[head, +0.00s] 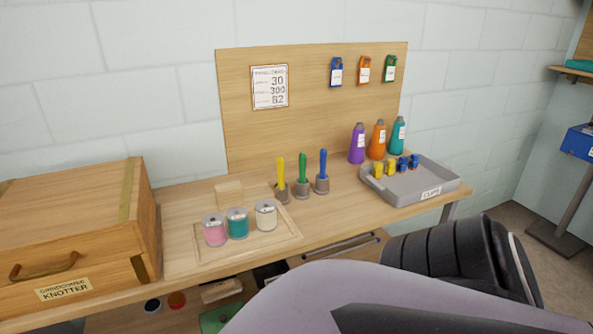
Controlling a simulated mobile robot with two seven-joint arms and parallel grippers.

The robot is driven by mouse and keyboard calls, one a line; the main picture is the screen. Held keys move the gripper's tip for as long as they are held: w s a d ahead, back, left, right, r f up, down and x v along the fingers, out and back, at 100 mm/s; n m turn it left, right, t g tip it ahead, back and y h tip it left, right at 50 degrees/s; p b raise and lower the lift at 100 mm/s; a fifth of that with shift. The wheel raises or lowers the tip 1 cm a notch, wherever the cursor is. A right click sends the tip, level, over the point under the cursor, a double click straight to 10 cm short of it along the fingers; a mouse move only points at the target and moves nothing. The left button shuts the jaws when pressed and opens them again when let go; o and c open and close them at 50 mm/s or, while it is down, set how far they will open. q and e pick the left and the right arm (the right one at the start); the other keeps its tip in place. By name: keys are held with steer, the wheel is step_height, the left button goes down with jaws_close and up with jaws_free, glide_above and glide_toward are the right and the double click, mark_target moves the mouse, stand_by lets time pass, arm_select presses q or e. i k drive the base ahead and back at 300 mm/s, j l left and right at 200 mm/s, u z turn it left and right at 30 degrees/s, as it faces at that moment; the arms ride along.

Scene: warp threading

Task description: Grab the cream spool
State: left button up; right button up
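The cream spool (266,216) stands upright on a shallow wooden board (245,247) on the workbench. It is the rightmost of three spools in a row. The teal spool (237,223) is just left of it, and the pink spool (214,230) is farther left. Neither of my gripper's fingers can be made out in the head view. Large grey and black parts, apparently of my own arm, fill the lower right and hide part of the bench front.
Behind the cream spool stand yellow (281,180), green (303,176) and blue (322,172) handled tools in holders. A wooden knotter box (75,235) is at left. A grey clips tray (410,193) and several bottles are at right. A pegboard-like panel (310,120) rises behind.

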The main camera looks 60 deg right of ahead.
mark_target(266, 209)
steer(key=z, duration=1.85)
steer(key=i+l+u, duration=0.1)
steer(key=l, duration=0.3)
steer(key=i+l+u, duration=0.1)
steer(key=l, duration=0.35)
steer(key=i+l+u, duration=0.1)
steer(key=l, duration=0.35)
steer(key=i+l+u, duration=0.1)
steer(key=l, duration=0.3)
